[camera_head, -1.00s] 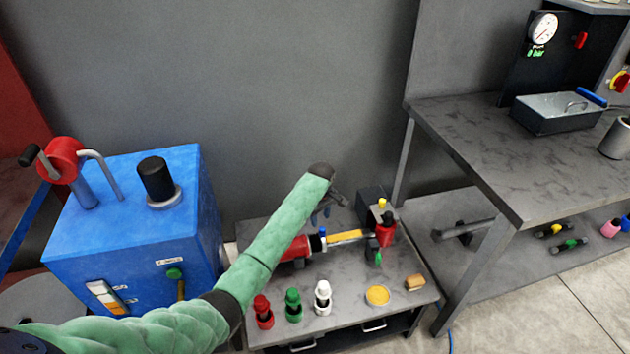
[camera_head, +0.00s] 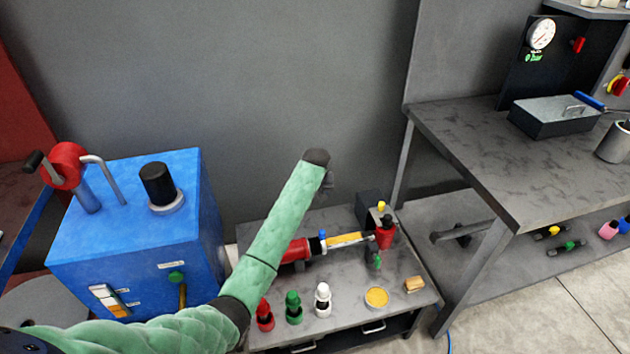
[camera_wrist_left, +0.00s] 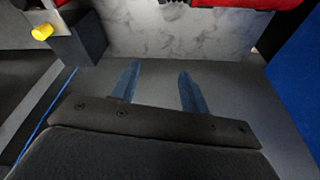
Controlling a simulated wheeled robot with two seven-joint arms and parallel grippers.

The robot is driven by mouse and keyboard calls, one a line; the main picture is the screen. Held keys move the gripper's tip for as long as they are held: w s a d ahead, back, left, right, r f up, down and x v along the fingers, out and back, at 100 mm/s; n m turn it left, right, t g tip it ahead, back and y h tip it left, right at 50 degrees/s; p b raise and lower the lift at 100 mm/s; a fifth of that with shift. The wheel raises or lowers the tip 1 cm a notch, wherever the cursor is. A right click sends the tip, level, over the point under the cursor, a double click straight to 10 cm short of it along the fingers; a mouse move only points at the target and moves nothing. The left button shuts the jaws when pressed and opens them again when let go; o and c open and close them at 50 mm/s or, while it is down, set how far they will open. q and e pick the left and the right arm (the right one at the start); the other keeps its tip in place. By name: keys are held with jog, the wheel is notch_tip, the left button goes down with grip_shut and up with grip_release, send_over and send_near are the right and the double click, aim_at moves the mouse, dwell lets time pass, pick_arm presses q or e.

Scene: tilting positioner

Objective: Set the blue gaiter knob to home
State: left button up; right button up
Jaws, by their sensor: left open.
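A small blue knob (camera_head: 322,234) stands up at the right end of a red cylindrical part (camera_head: 296,250) on the low grey bench. I cannot tell for sure that it is the gaiter knob. My left gripper (camera_head: 328,181) is mostly hidden behind the end of my green arm, beyond the knob near the back wall in the head view. In the left wrist view its two blue fingers (camera_wrist_left: 158,72) are apart with nothing between them. Red parts (camera_wrist_left: 243,3) show at the top edge of that view; the blue knob is not clear there. My right gripper is out of view.
A blue cabinet (camera_head: 130,235) with a black knob (camera_head: 157,182) stands at left. Red, green and white bottles (camera_head: 322,298) and a yellow dish (camera_head: 376,298) line the bench front. A yellow-tipped dark block (camera_wrist_left: 75,40) shows in the wrist view. A taller table (camera_head: 470,135) stands right.

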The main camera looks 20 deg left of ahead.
pick_arm(q)
jog(key=p+v, duration=0.4)
jog(key=v, duration=0.2)
jog(key=shift+a+n+t, duration=0.25)
jog(key=shift+n+t, duration=0.05)
jog(key=shift+t, duration=0.1)
jog(key=shift+w+r, duration=0.1)
jog(key=shift+w, duration=0.1)
